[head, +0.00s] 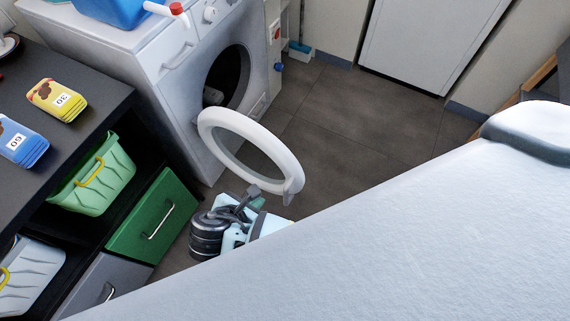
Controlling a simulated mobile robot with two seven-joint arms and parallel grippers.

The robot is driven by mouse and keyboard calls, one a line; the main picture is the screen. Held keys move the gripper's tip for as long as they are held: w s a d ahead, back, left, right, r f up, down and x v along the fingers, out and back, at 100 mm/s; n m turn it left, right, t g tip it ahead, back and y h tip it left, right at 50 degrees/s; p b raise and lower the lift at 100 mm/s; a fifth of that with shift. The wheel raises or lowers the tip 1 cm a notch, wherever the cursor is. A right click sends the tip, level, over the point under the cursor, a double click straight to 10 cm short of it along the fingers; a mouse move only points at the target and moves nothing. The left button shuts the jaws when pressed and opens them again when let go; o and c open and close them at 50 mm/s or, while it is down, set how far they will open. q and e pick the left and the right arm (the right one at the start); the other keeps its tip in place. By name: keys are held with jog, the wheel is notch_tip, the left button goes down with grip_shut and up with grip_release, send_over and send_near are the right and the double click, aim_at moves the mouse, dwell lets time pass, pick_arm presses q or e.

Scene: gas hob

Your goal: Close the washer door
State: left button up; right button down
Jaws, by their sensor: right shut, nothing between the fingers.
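The white washer (172,62) stands at the upper left. Its round door (211,122), a white ring with a dark centre, hangs wide open to the front, and the dark drum opening (228,78) shows behind it. My right gripper (253,192) shows small just below the open door, with dark ridged and pale blue parts behind its tips. It looks shut and empty. I cannot tell whether it touches the door's lower edge. My own white right arm hides the lower right. My left gripper is not in view.
A dark shelf unit at the left holds a yellow pack (57,100), a blue pack (22,141) and a green basket (97,180). A blue basket (112,10) sits on the washer. Grey floor (350,125) is clear right of the door.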

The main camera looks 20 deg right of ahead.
jog(key=shift+w+d+r+h, duration=0.15)
jog(key=shift+w+r+h, duration=0.15)
jog(key=shift+w+r, duration=0.2)
jog(key=b, duration=0.2)
send_near(285, 171)
notch_tip(285, 171, down, 4)
jog(key=d, duration=0.1)
jog(key=w+d, duration=0.1)
jog(key=shift+w+d, duration=0.25)
jog(key=shift+w+d+b, duration=0.3)
jog(key=shift+w+d, duration=0.05)
jog(key=shift+d, duration=0.1)
